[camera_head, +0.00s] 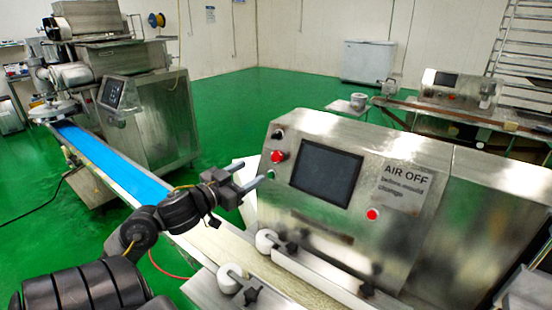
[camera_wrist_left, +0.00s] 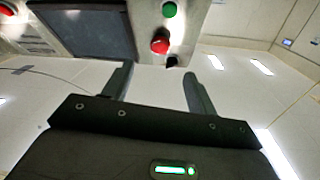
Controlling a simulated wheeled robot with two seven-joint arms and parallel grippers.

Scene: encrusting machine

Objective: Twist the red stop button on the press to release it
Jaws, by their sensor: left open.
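The press (camera_head: 330,130) is a metal cabinet with a dark screen. A red mushroom-shaped stop button (camera_head: 277,156) sits left of the screen, with a black knob (camera_head: 278,134) above it and a green button (camera_head: 270,173) below. My left gripper (camera_head: 254,174) is open and empty, just in front of and below the red button, apart from it. In the left wrist view the panel appears upside down; the red button (camera_wrist_left: 160,42) lies beyond the gap between my open fingers (camera_wrist_left: 157,75). My right gripper is not in view.
A second red button (camera_head: 372,214) sits under the "AIR OFF" label (camera_head: 404,178). White rollers (camera_head: 267,240) and a belt lie at the press's front. A blue conveyor (camera_head: 105,165) runs to another machine (camera_head: 140,100) at left.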

